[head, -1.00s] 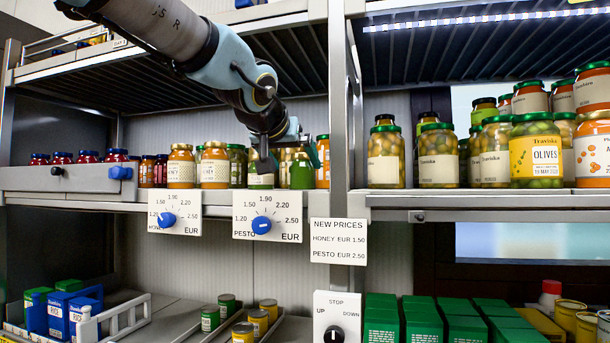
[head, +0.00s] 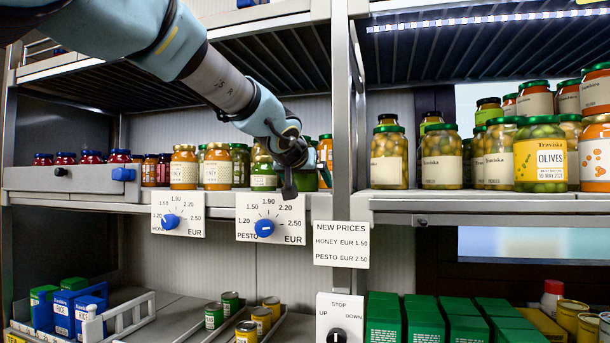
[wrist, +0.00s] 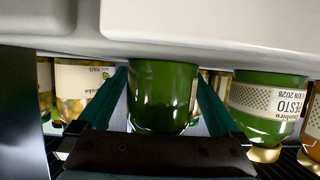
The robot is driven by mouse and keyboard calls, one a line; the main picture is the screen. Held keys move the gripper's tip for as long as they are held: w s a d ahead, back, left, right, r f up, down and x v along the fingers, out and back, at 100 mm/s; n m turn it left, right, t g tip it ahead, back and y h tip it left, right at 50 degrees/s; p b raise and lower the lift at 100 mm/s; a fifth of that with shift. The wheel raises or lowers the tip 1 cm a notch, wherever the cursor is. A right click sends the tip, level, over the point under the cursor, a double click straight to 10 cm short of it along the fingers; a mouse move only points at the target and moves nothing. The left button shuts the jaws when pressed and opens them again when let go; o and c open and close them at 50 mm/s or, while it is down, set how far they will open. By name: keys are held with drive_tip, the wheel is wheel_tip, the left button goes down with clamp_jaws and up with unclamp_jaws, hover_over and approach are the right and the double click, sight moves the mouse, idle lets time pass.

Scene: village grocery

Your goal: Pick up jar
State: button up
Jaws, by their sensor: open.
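A green pesto-coloured jar (wrist: 163,92) fills the middle of the wrist view, which appears upside down, with the shelf at the top. My gripper (wrist: 161,80) is open, with one teal finger on each side of this jar. I cannot tell whether either finger touches it. In the head view my gripper (head: 289,180) is at the right end of the left middle shelf, in front of the jars. A green jar (head: 307,181) shows partly behind it. My wrist hides the fingers and most of that jar there.
A pesto jar (wrist: 265,105) stands close to the right in the wrist view, and a pale labelled jar (wrist: 80,85) to the left. Honey jars (head: 184,168) stand farther left. A grey upright (head: 343,120) is just right of my gripper.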

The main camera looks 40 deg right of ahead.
clamp_jaws()
idle(0.7)
